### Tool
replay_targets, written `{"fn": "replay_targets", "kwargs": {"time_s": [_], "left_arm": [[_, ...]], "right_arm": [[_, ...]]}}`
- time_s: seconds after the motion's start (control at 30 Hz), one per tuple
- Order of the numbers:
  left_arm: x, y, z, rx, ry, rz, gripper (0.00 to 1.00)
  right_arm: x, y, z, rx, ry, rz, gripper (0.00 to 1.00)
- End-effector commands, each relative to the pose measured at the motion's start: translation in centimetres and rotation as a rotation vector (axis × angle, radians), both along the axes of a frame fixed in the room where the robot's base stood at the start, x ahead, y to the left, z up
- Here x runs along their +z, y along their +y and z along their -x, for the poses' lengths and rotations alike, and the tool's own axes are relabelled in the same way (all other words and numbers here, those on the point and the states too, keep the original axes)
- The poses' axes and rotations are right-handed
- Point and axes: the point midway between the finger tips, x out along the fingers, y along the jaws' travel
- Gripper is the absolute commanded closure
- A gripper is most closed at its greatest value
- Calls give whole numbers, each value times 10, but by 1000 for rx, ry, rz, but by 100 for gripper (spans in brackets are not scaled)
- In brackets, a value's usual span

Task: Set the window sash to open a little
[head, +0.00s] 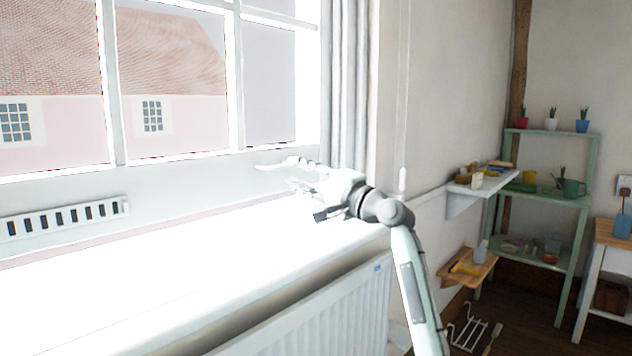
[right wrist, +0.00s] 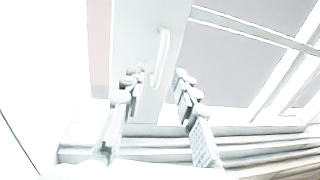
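The window sash (head: 232,75) is a white frame with several panes, at the upper left of the head view. I see no clear gap at its edge, though the glare is strong. The sash also shows in the right wrist view, where a pale, slim handle (right wrist: 160,58) stands on its white rail. My right gripper (head: 287,174) is in front of the lower rail in the head view. In the right wrist view my right gripper (right wrist: 158,88) has its two fingers apart, with the handle beyond and between the tips. I cannot tell whether they touch. My left gripper is not in view.
A bright white sill (head: 190,255) runs below the window, with a white radiator (head: 320,315) under it. A slotted vent (head: 65,217) is at the left. A pale curtain (head: 347,85) hangs right of the window. Shelves (head: 545,195) with pots stand farther right.

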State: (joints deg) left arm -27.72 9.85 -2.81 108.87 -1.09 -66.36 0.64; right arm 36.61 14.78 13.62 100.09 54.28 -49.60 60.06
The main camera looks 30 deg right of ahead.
Motion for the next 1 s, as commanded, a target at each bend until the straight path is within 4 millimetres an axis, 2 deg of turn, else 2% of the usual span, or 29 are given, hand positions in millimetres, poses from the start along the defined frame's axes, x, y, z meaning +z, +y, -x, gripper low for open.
{"fn": "replay_targets", "kwargs": {"time_s": [0.03,0.2,0.37,1.0], "left_arm": [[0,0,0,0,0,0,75],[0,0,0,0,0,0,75],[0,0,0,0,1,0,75],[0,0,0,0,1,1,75]], "right_arm": [[-3,-5,11,-2,0,2,71],[-7,-15,40,-1,1,1,71],[-9,-21,56,-1,-2,1,71],[-10,-22,60,0,-1,0,71]]}}
